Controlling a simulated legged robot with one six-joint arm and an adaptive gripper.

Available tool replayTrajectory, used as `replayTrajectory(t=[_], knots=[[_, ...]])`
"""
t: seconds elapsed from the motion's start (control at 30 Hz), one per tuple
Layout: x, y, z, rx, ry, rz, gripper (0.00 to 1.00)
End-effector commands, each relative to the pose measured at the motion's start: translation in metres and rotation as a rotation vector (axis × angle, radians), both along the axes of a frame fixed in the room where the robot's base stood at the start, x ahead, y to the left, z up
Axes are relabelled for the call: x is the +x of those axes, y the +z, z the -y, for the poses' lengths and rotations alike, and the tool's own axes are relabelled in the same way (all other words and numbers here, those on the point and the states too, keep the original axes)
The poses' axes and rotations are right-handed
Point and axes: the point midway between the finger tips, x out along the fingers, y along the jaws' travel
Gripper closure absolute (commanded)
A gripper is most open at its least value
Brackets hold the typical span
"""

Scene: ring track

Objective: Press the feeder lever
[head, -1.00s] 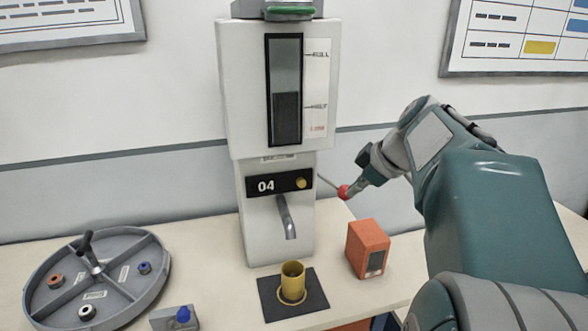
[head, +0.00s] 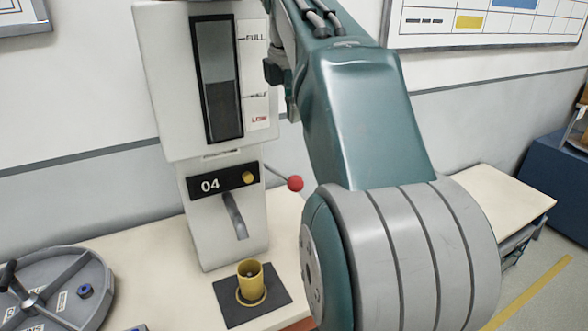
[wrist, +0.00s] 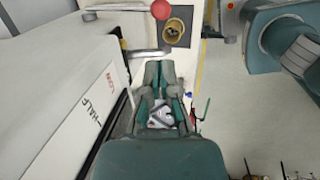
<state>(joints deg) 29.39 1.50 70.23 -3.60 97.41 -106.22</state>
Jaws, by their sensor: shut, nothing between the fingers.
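The feeder (head: 150,90) is a tall pale machine marked 04, with a level window reading between FULL and LOW. Its lever, a thin rod with a red ball (head: 295,183), sticks out on the right side. The red ball also shows at the top of the wrist view (wrist: 161,9). My gripper (wrist: 161,95) shows in the middle of the wrist view, shut and empty, beside the feeder and apart from the ball. In the head view my arm's own links hide most of the gripper. A yellow cup (head: 251,281) stands below the spout (head: 235,214).
The cup stands on a dark pad (head: 231,310). A round grey tray (head: 75,255) is at the lower left, cut by the frame. The bench (head: 500,190) continues right of my arm. A blue cabinet (head: 552,175) stands at the far right.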

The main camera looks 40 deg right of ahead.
Motion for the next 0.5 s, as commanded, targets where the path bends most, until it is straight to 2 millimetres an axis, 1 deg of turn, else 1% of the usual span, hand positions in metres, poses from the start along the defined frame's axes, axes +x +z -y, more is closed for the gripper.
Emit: replayTrajectory(t=[0.07,0.17,0.27,0.5], knots=[[0.000,-0.003,0.001,0.001,-0.001,0.000,1.00],[0.001,-0.012,0.002,0.002,-0.001,-0.002,1.00],[0.003,-0.028,0.004,0.003,-0.001,-0.002,1.00],[0.009,-0.073,0.010,0.003,-0.001,-0.002,1.00]])
